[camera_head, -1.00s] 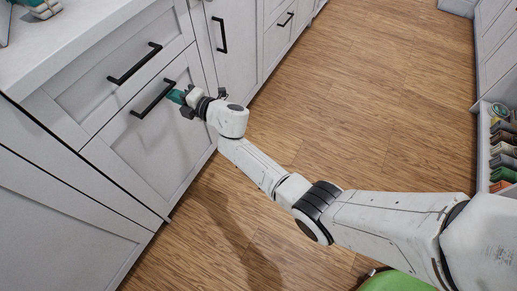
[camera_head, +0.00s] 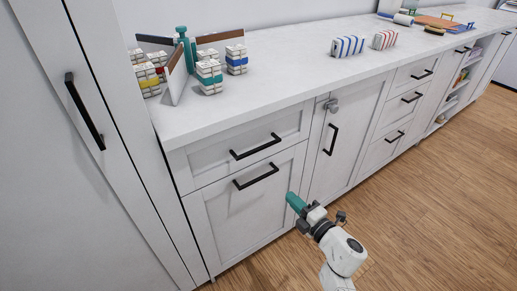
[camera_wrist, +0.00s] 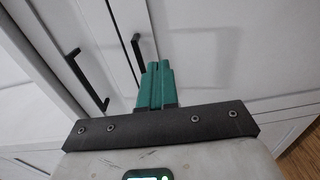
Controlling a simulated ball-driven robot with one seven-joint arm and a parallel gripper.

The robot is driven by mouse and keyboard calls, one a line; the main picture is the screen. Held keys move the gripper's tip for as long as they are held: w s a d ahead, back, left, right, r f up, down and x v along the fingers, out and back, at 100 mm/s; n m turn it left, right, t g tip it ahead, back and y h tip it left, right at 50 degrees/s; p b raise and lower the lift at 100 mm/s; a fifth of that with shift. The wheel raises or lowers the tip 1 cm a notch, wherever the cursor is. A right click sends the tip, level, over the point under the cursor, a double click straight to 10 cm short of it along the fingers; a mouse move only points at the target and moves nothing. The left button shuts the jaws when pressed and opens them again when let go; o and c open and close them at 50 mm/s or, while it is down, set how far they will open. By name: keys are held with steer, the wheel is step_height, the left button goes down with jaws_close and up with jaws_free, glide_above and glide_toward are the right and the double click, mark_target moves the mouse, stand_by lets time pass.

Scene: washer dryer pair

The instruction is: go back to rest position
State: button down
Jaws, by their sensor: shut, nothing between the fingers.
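My gripper (camera_head: 294,202) has teal fingers and is at the end of my white arm, low in the head view. It is in front of the lower large drawer (camera_head: 247,205), right of and below that drawer's black handle (camera_head: 256,176). In the wrist view the teal fingers of my gripper (camera_wrist: 157,72) are together with nothing between them. A black handle (camera_wrist: 138,52) shows just left of the fingertips; I cannot tell whether they touch it. Both large drawers look closed.
The white countertop (camera_head: 290,75) holds stacked packs around a divider at left and striped packs (camera_head: 347,46) further right. A tall cabinet with a black handle (camera_head: 85,110) stands at left. Wooden floor (camera_head: 430,200) is clear at right.

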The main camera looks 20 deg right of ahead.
steer(key=shift+d, duration=0.1)
steer(key=s+d+f+m+g+h, duration=0.3)
steer(key=s+d+m+g+h, duration=0.3)
steer(key=s+d+m+h, duration=0.85)
steer(key=s+a+f+m+g+y, duration=0.1)
steer(key=s+a+m+g+y, duration=0.35)
steer(key=s, duration=0.65)
steer(key=s+a+f+m+g+y, duration=0.1)
steer(key=s+a+m+g+y, duration=0.35)
steer(key=s, duration=0.65)
step_height(320, 180, up, 17)
steer(key=a+n+g+p, duration=0.1)
steer(key=a+p, duration=0.1)
steer(key=p, duration=1.4)
steer(key=shift+s, duration=0.35)
steer(key=shift+n, duration=0.25)
